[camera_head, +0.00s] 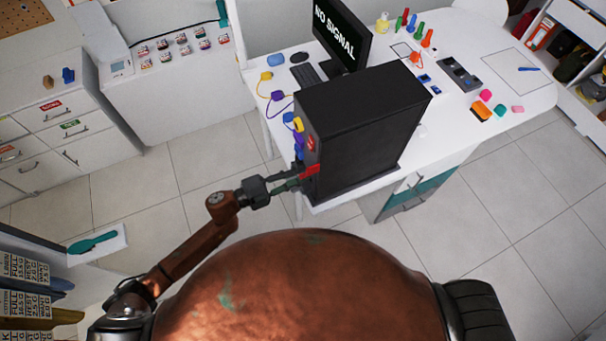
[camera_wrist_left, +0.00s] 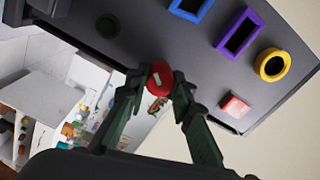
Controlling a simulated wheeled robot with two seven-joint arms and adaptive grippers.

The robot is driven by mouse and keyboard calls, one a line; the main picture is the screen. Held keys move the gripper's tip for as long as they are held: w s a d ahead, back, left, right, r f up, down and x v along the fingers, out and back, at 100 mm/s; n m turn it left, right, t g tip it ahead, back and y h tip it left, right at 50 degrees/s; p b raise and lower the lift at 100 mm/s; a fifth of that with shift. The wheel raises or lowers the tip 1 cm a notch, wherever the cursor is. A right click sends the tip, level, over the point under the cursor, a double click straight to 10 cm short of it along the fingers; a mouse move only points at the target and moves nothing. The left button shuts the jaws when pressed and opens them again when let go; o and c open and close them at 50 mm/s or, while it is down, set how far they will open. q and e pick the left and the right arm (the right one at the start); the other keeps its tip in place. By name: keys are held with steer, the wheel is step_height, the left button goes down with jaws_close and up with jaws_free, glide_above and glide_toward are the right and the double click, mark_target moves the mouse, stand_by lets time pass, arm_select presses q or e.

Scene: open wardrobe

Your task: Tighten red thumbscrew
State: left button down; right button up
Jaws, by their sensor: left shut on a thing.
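The red thumbscrew (camera_wrist_left: 160,75) is a round knob with a pale line across its face, at the lower edge of the black computer case (camera_head: 352,128). In the wrist view my left gripper (camera_wrist_left: 157,84) has its two green fingers on either side of the knob, shut on it. In the head view the left gripper (camera_head: 294,183) reaches the near-left corner of the case, where red (camera_head: 311,171) shows at the fingertips. The case stands upright on the white desk. My right gripper is not in view.
The case's port side has blue (camera_wrist_left: 190,8), purple (camera_wrist_left: 239,33) and yellow (camera_wrist_left: 272,65) frames and a small red switch (camera_wrist_left: 235,106). A monitor (camera_head: 342,32) and keyboard (camera_head: 307,75) stand behind the case. The tiled floor left of the desk is free.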

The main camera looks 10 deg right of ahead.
arm_select(q)
steer(key=shift+w+m+b, duration=0.1)
steer(key=shift+m+b, duration=2.45)
steer(key=shift+m, duration=0.55)
steer(key=shift+m+b, duration=0.75)
steer(key=shift+m, duration=0.05)
steer(key=shift+r+m+b, duration=0.15)
steer(key=shift+m+b, duration=0.15)
steer(key=shift+m, duration=0.1)
steer(key=c, duration=1.6)
jaws_free()
steer(key=shift+c, duration=0.4)
